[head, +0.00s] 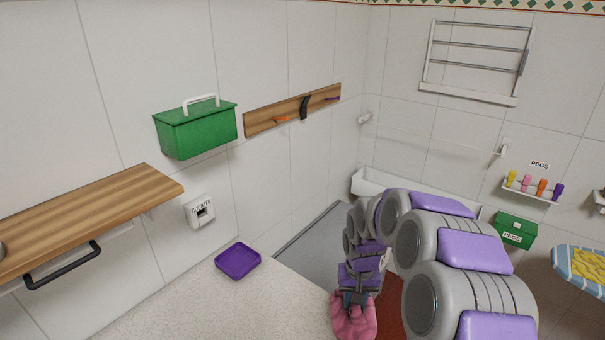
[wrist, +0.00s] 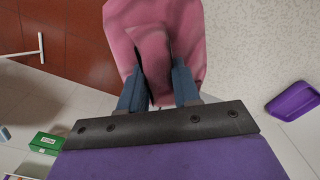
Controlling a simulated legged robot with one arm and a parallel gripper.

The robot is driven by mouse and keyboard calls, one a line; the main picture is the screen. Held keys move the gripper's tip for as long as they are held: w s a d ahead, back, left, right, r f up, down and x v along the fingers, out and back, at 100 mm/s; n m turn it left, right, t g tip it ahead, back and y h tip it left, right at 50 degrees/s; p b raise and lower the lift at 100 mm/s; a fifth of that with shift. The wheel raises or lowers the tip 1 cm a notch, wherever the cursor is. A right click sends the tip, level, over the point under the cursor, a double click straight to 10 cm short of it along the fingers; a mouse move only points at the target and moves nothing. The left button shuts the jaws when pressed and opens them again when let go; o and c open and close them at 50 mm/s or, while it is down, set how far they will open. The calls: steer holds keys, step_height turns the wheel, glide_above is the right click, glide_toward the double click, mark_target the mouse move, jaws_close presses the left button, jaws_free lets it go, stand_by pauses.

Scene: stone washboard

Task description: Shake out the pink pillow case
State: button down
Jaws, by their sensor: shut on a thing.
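The pink pillow case (head: 353,318) hangs in folds below my gripper (head: 356,298), low in the middle of the head view. The wrist view shows the pink cloth (wrist: 150,30) at the top centre, with the two blue fingers of my gripper (wrist: 158,90) on it. The fingers are shut on the cloth. The lower end of the pillow case is cut off by the frame edge in both views, so I cannot tell whether it touches anything.
A purple tray (head: 238,262) lies on the speckled surface (head: 200,300) left of the cloth. A wooden shelf (head: 90,215), a green box (head: 195,130) and a peg rail (head: 290,110) are on the left wall. A green pegs box (head: 515,231) and an ironing board (head: 580,268) stand right.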

steer(key=r, duration=0.9)
steer(key=shift+w+d+r, duration=0.2)
steer(key=shift+w+d, duration=0.15)
steer(key=shift+d, duration=0.05)
steer(key=shift+s+f, duration=0.55)
steer(key=shift+f, duration=0.05)
steer(key=f, duration=0.9)
steer(key=shift+w+a, duration=0.2)
steer(key=r, duration=0.6)
steer(key=w+r, duration=0.1)
steer(key=r, duration=0.2)
steer(key=shift+r, duration=0.15)
steer(key=shift+s+r, duration=0.55)
steer(key=shift+s, duration=0.1)
steer(key=f, duration=0.5)
steer(key=shift+s, duration=0.35)
steer(key=f, duration=0.5)
steer(key=shift+w+d, duration=0.1)
steer(key=shift+w, duration=0.2)
steer(key=shift+w+f, duration=0.1)
steer(key=shift+w, duration=0.55)
steer(key=shift+s+r, duration=0.5)
steer(key=shift+w+f, duration=0.2)
steer(key=shift+w, duration=0.05)
steer(key=shift+s+r, duration=0.1)
